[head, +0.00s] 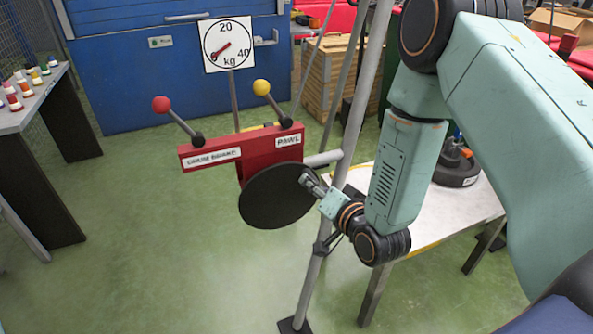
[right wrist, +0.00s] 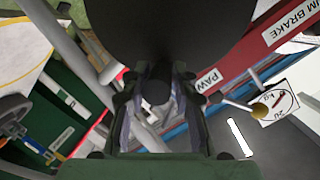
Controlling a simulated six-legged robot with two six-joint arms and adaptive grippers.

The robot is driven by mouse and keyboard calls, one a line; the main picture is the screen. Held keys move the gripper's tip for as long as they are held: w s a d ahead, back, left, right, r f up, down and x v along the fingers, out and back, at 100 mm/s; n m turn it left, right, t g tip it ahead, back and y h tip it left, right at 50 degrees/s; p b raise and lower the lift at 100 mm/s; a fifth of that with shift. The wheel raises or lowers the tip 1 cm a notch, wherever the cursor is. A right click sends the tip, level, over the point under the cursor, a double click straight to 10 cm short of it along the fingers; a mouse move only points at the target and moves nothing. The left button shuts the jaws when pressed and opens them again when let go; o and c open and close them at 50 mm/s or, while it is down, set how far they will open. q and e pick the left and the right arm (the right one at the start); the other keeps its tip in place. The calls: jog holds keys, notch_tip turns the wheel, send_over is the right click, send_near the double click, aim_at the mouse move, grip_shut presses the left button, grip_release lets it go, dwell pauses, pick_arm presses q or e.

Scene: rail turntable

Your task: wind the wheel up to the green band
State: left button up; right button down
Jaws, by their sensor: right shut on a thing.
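The wheel (head: 272,198) is a flat black disc in front of the red housing (head: 255,158). My right gripper (head: 312,183) is at the wheel's right edge. In the right wrist view its fingers close on a dark round crank handle (right wrist: 155,88) that stands out from the black wheel (right wrist: 165,25). Behind stands a white dial (head: 228,44) marked 20, 40 and kg. Its red needle points to the lower left, near the low end. I cannot make out a green band on the dial. My left gripper is not in view.
A red-knobbed lever (head: 161,104) labelled DRUM BRAKE and a yellow-knobbed lever (head: 262,88) labelled PAWL rise from the housing. A grey pole (head: 345,150) stands just right of the wheel. A white table (head: 428,215) is behind my right arm.

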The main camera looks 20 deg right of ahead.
jog(key=shift+s+d+f+m+y+b, duration=0.1)
jog(key=shift+d+f+m+y+b, duration=0.1)
jog(key=shift+d+f+m+b, duration=0.45)
jog(key=shift+s+d+f+m+y+b, duration=0.1)
jog(key=shift+d+f+m+y+b, duration=0.2)
jog(key=shift+f+m, duration=0.55)
jog(key=shift+r, duration=0.1)
